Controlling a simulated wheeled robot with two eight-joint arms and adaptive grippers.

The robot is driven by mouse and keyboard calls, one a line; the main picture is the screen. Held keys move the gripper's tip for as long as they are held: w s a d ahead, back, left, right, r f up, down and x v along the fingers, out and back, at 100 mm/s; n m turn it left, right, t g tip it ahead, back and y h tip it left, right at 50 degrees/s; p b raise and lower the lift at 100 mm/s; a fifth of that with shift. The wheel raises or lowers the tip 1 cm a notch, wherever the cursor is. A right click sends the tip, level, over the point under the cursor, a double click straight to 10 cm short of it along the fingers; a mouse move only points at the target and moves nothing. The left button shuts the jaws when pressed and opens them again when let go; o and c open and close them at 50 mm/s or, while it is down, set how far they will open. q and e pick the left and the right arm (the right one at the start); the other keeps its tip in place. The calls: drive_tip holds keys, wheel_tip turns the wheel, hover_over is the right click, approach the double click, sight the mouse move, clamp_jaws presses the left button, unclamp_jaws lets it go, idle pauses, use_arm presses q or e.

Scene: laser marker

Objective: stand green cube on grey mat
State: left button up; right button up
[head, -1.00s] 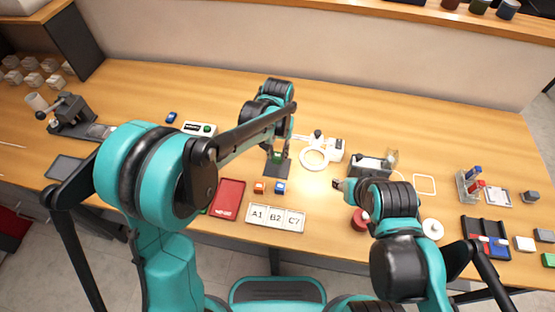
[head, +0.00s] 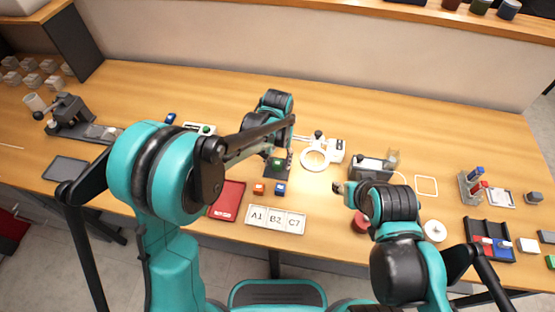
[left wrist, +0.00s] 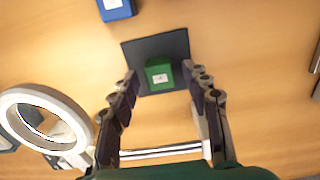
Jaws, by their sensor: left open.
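The green cube (head: 277,163), with a white label on its upper face, stands on the dark grey mat (head: 273,176). In the left wrist view, the cube (left wrist: 158,76) is inside the outline of the mat (left wrist: 170,46), toward the near edge. My left gripper (head: 278,157) is right above it. In the left wrist view its fingers (left wrist: 160,78) are spread on either side of the cube, with a gap on both sides. My right gripper (head: 340,187) is away to the right over the table, partly hidden by its own arm; its jaws are too small to judge.
An orange cube (head: 259,189) and a blue cube (head: 280,189) sit just in front of the mat. A white ring-shaped device (head: 315,159) stands close to its right. A red tray (head: 228,198) and a label plate (head: 275,218) lie nearer the front edge.

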sight(278, 163)
use_arm(q)
drive_tip(key=shift+r, duration=0.2)
wheel_tip(278, 163, up, 12)
drive_tip(key=p, duration=0.4)
drive_tip(key=s+a+r+n+t, duration=0.1)
drive_tip(key=s+a+r+t, duration=0.1)
drive_tip(key=s+a, duration=0.6)
drive_tip(key=s+a+r+n+t, duration=0.1)
drive_tip(key=s+a+r+t, duration=0.1)
drive_tip(key=s+a+t, duration=0.3)
drive_tip(key=s+a, duration=0.3)
drive_tip(key=a, duration=0.1)
drive_tip(key=shift+s+a, duration=0.35)
drive_tip(key=shift+a, duration=0.05)
drive_tip(key=shift+f, duration=0.15)
wheel_tip(278, 163, down, 3)
drive_tip(key=b, duration=0.3)
